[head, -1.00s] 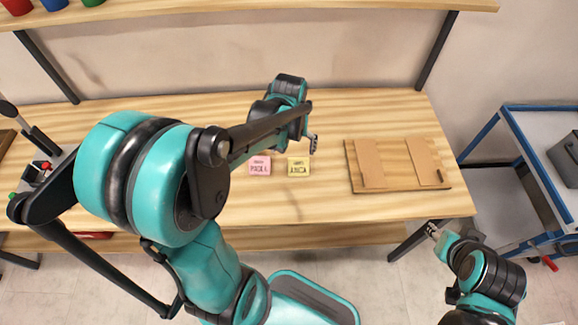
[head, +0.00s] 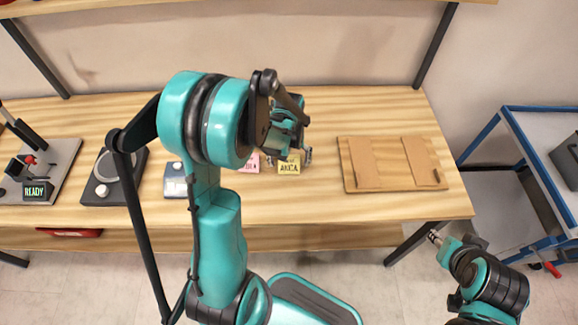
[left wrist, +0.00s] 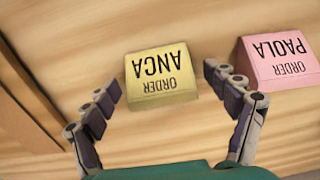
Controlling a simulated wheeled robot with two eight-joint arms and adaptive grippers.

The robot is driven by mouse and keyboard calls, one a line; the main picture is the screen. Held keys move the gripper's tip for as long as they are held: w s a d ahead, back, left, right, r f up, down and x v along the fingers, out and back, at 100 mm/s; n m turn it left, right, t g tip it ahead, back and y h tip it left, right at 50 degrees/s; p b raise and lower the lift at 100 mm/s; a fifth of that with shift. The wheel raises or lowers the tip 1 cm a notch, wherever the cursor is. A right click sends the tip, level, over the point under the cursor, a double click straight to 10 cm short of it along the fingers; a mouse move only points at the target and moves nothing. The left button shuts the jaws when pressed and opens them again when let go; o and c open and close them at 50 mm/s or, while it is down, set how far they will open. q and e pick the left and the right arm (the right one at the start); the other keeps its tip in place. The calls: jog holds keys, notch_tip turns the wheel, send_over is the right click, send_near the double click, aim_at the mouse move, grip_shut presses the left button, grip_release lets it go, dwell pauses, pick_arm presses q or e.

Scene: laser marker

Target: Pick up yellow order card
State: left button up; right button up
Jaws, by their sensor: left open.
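The yellow order card (head: 289,166), marked ANCA, stands on the wooden workbench near its middle. In the left wrist view the yellow order card (left wrist: 160,76) appears upside down, ahead of and between the fingertips. My left gripper (head: 290,158) is above and just behind the card in the head view; its fingers (left wrist: 162,85) are spread open and empty. My right gripper (head: 434,238) is off the bench at the lower right.
A wooden tray with two boards (head: 392,186) lies right of the cards. A device reading READY (head: 37,190), a dark round-topped device (head: 103,192) and a small scale-like device (head: 176,184) stand to the left. A blue cart (head: 510,120) stands at the far right.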

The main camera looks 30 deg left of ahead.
pick_arm(q)
jog(key=shift+r, duration=0.1)
jog(key=shift+c, duration=0.6)
jog(key=c, duration=1.1)
